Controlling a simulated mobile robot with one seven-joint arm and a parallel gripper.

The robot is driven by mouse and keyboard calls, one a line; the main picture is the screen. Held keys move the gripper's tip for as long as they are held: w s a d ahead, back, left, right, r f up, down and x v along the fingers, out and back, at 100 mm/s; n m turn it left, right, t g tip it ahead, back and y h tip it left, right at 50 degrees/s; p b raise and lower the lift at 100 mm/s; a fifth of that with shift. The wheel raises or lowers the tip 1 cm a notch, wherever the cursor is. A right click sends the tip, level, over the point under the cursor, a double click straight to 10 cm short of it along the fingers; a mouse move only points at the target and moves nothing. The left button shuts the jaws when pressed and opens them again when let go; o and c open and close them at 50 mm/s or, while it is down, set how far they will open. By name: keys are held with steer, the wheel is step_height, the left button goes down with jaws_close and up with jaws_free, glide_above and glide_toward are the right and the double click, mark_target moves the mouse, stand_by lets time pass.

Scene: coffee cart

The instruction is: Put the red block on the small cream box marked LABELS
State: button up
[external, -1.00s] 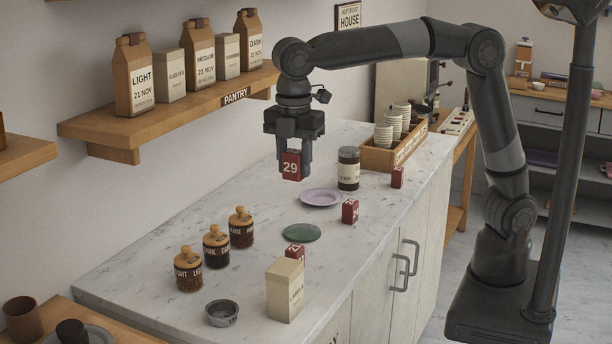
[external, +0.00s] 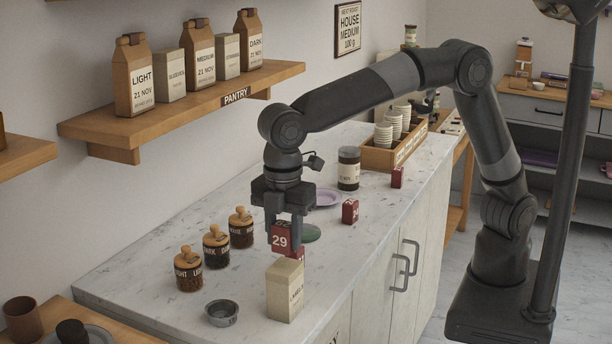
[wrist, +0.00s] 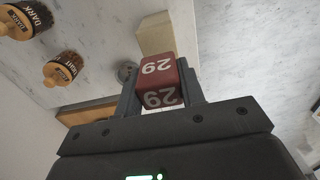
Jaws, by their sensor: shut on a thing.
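My gripper (external: 284,234) is shut on a red block (external: 281,239) marked 29, held in the air just behind and above the small cream box (external: 284,291). The block also shows between the fingers in the wrist view (wrist: 158,80). The cream box stands upright near the counter's front edge, its lettering turned to the right and hard to read. In the wrist view, the cream box (wrist: 154,33) shows beyond the block, partly hidden by it.
Other red blocks stand on the counter (external: 350,211), (external: 397,177). Several cork-topped jars (external: 188,270) stand to the left, with a metal bowl (external: 222,313) in front.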

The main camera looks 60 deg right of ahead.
mark_target(284, 250)
steer(key=shift+f, duration=1.7)
steer(key=shift+f, duration=0.2)
steer(key=o, duration=1)
step_height(284, 250, up, 12)
steer(key=shift+r, duration=0.2)
